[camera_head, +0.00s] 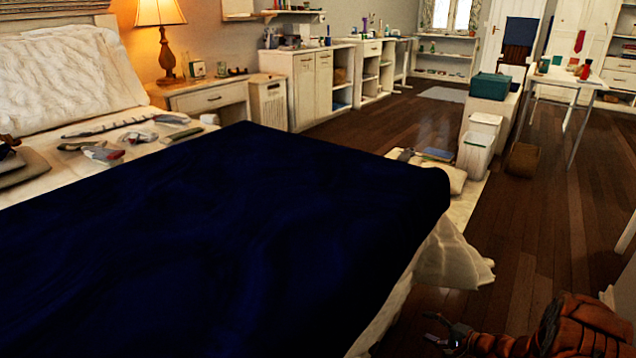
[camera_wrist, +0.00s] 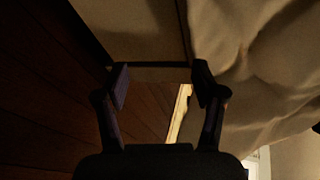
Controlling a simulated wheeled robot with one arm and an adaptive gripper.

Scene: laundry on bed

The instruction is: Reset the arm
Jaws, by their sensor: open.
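My gripper (camera_head: 447,335) is low at the bottom right of the head view, over the wood floor beside the bed. My orange-brown arm runs from it to the right. In the wrist view my gripper (camera_wrist: 160,82) has its two dark fingers apart, with nothing between them. Pale draped cloth (camera_wrist: 255,70) fills the right of the wrist view, close to the right finger. I cannot tell whether they touch. The bed bears a dark blue blanket (camera_head: 240,230), and its pale bedding (camera_head: 452,255) hangs at the near right corner.
Garments (camera_head: 105,152) lie near the pillow (camera_head: 70,75). A lamp (camera_head: 161,30) stands on the nightstand (camera_head: 212,98). White bins (camera_head: 476,150) stand past the bed's far corner, with a brown basket (camera_head: 522,159) beside them. The wood floor (camera_head: 530,235) right of the bed is clear.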

